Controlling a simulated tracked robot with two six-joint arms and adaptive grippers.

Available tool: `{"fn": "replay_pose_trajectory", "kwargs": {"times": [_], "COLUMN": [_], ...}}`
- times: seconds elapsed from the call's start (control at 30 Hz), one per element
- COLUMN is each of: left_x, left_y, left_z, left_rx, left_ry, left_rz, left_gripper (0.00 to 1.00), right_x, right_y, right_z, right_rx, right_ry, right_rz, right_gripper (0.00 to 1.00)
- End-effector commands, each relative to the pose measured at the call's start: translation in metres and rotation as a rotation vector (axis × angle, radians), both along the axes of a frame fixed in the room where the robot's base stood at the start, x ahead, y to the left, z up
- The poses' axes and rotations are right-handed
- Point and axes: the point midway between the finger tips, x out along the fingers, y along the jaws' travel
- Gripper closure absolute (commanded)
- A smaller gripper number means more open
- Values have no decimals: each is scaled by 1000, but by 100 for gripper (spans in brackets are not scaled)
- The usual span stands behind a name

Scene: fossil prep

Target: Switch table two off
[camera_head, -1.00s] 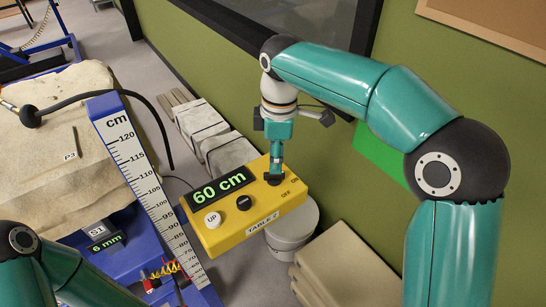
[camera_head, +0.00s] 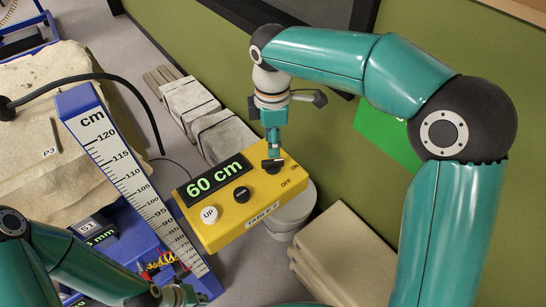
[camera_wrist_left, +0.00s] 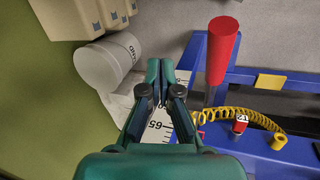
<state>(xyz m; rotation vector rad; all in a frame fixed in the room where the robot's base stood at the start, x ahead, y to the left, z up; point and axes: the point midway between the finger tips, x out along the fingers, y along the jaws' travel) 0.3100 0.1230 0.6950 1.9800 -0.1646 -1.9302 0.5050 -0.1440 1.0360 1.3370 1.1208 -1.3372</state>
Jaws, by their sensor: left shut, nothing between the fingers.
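The yellow TABLE 2 control box (camera_head: 243,214) is in the middle of the head view. It has a lit display (camera_head: 214,178) reading 60 cm, a white UP button (camera_head: 209,214), a black button (camera_head: 241,194) and a dark knob (camera_head: 273,168) beside the ON and OFF marks. My right gripper (camera_head: 272,161) points down at the knob and partly hides it; I cannot tell whether it grips it. My left gripper (camera_head: 182,296) is at the bottom of the head view, below the box. In the left wrist view it (camera_wrist_left: 160,66) is shut and empty.
A blue post with a cm scale (camera_head: 125,165) stands left of the box, beside a pale rock slab (camera_head: 45,135). A white bucket (camera_head: 293,215) is behind the box. The left wrist view shows a red handle (camera_wrist_left: 222,50) and a yellow coiled cord (camera_wrist_left: 235,113).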

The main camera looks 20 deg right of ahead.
Motion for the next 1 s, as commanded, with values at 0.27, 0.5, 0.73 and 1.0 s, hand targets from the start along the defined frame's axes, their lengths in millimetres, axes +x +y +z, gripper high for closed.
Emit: {"fn": "replay_pose_trajectory", "kwargs": {"times": [0.27, 0.5, 0.73, 1.0], "left_x": [0, 0, 0, 0], "left_y": [0, 0, 0, 0], "left_z": [1, 2, 2, 2], "left_rx": [0, 0, 0, 0], "left_ry": [0, 0, 0, 0], "left_rz": [0, 0, 0, 0], "left_gripper": [100, 100, 100, 100], "right_x": [-1, 0, 0, 0], "right_y": [-1, 0, -1, -1], "right_z": [-49, -64, -64, -64], "right_rx": [-1, 0, 1, 1], "right_ry": [3, 1, 0, 0], "right_rz": [-2, -1, -2, -2], "right_gripper": [60, 60, 60, 100]}}
